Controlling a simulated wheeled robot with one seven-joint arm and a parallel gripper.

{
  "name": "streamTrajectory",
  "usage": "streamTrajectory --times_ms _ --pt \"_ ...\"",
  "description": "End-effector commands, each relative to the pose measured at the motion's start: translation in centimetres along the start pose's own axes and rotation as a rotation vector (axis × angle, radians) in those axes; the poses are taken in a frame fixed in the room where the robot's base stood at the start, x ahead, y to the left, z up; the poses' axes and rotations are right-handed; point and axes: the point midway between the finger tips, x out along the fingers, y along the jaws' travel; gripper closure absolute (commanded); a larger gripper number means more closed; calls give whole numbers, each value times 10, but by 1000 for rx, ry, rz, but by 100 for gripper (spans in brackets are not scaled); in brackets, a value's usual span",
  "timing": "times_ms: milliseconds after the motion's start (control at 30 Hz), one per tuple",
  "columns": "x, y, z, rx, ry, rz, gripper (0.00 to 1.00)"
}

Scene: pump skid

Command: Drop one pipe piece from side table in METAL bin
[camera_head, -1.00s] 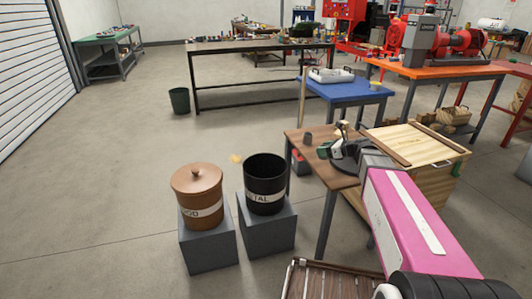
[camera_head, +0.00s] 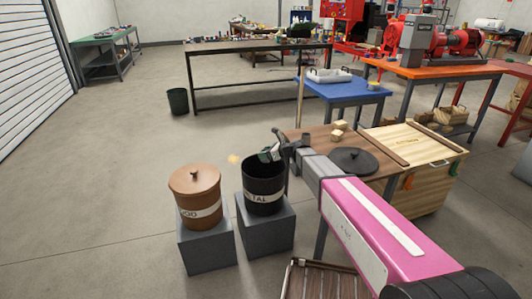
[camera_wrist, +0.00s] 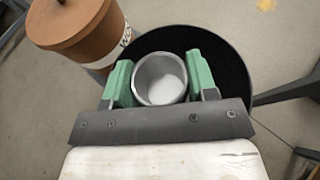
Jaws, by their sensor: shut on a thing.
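The METAL bin (camera_head: 262,192) is an open black bin on a grey block. My gripper (camera_head: 269,155) is above its opening. In the wrist view, my gripper's green fingers (camera_wrist: 161,82) are shut on a short grey pipe piece (camera_wrist: 160,80), one finger on each side. The dark inside of the METAL bin (camera_wrist: 215,50) shows around and beneath the fingers. The side table (camera_head: 319,130) has a brown top and stands right of the bin. A small dark cylindrical piece (camera_head: 306,139) stands on it, close behind my wrist.
A brown lidded bin (camera_head: 195,192), partly labelled WOOD (camera_wrist: 75,28), stands left of the METAL bin. Small wooden blocks (camera_head: 336,133) and a round black lid (camera_head: 353,160) lie on the side table. A wooden crate (camera_head: 420,180) adjoins it. Floor to the left is clear.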

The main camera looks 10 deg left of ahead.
Motion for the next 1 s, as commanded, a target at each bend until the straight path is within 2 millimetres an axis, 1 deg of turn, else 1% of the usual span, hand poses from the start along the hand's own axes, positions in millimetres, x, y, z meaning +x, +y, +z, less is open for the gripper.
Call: streamTrajectory --times_ms 400,567,800,833,900,1000 --pt "16 -1 -40 2 0 -1 74" --pt "19 -1 -47 -1 0 -1 74" --pt "19 0 -48 -1 0 -1 74" --pt "19 0 -48 -1 0 -1 38" --pt "19 0 -48 -1 0 -1 18" --pt "19 0 -48 -1 0 -1 18"
